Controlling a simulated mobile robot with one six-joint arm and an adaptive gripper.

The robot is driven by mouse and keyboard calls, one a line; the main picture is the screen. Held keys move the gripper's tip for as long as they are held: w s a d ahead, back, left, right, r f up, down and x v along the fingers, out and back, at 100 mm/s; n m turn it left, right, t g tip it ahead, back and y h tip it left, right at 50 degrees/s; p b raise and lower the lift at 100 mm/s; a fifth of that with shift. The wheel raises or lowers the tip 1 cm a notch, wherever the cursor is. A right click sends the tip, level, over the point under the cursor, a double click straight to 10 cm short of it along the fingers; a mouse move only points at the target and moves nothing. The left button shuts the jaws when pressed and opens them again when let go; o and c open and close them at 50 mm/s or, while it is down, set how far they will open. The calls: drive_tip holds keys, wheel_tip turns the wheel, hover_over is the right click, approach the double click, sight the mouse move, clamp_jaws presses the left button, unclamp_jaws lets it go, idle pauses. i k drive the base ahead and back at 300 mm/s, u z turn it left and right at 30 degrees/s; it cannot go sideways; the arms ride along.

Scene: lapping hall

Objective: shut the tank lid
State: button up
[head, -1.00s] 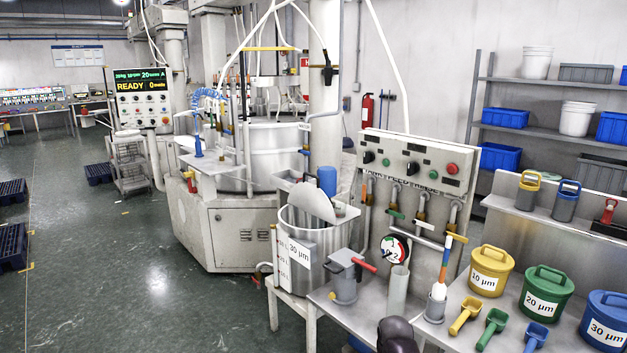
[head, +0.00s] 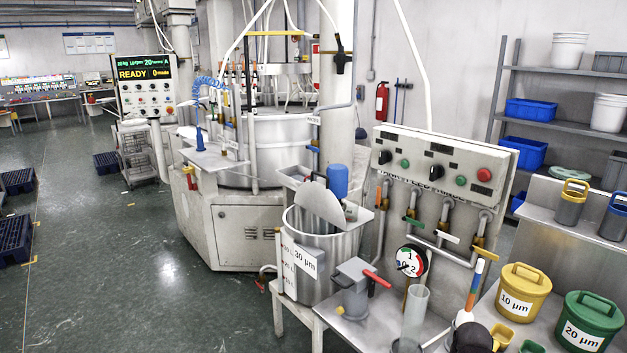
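The tank (head: 343,243) is an open-topped metal cylinder with a 30 µm label, standing on a light stand in the middle of the view. Its lid (head: 318,204) is a pale grey rounded plate. The lid stands tilted up over the tank's mouth, and part of the opening shows beside it. A blue cylinder (head: 337,180) sits behind the lid at the tank's back. My gripper is not in view. A dark rounded form at the bottom edge may be part of my arm; I cannot tell.
A grey jug-like vessel with a red handle (head: 377,279) stands close to the tank's right front. A clear cylinder (head: 415,313), a gauge (head: 411,260) and a valve panel (head: 443,168) are further right. Yellow (head: 523,291) and green (head: 592,322) buckets stand at right. Open floor (head: 120,290) lies left.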

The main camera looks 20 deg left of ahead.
sight(316, 197)
drive_tip(key=u, duration=0.35)
drive_tip(key=i, duration=0.85)
drive_tip(key=u, duration=0.45)
